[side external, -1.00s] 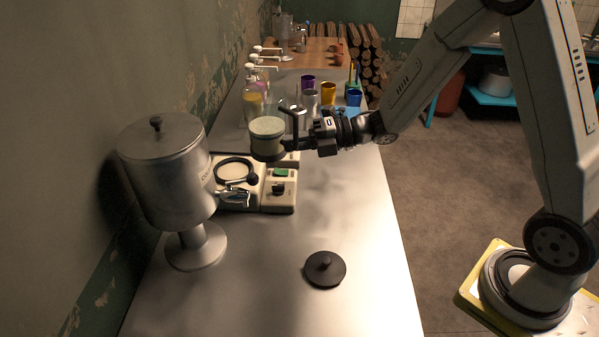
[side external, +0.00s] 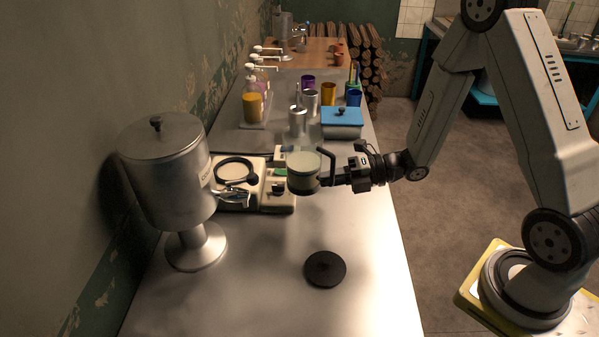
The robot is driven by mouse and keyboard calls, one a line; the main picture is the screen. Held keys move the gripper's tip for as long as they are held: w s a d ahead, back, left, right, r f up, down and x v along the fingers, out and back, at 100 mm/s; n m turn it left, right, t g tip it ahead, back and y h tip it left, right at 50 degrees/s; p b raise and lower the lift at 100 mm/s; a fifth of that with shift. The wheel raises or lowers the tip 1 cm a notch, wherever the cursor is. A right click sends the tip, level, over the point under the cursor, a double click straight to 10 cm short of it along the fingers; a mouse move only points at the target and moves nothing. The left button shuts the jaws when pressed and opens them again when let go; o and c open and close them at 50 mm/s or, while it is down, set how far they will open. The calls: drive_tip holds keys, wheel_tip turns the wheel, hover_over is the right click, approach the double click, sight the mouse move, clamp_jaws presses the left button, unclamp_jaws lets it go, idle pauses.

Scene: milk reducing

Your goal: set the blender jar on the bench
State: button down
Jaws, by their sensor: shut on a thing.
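The blender jar (side external: 304,172) is a short clear jar with pale contents, a dark bottom and a black handle on its right. My gripper (side external: 333,178) is shut on it at the handle side, reaching in from the right. The jar looks upright, just right of the pale blender base (side external: 278,205) and overlapping its right edge in the picture. I cannot tell how far its bottom is above the metal bench (side external: 250,290). The exact finger contact is too small to see.
A large metal urn (side external: 170,170) stands at left. A black round lid (side external: 325,268) lies on the bench in front. A blue-lidded box (side external: 342,122), metal cups (side external: 298,120) and a yellow bottle (side external: 253,105) stand behind. Bench around the lid is clear.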

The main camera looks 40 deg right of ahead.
drive_tip(key=s+d+f+t, duration=0.1)
drive_tip(key=s+f, duration=0.3)
drive_tip(key=s, duration=0.2)
drive_tip(key=shift+s+d+m, duration=0.15)
drive_tip(key=shift+d+m, duration=0.15)
drive_tip(key=shift+d, duration=0.1)
drive_tip(key=shift+f, duration=0.1)
drive_tip(key=shift+f, duration=2.15)
drive_tip(key=shift+f, duration=0.1)
drive_tip(key=shift+f, duration=1.7)
drive_tip(key=shift+f, duration=0.1)
drive_tip(key=c, duration=0.7)
unclamp_jaws()
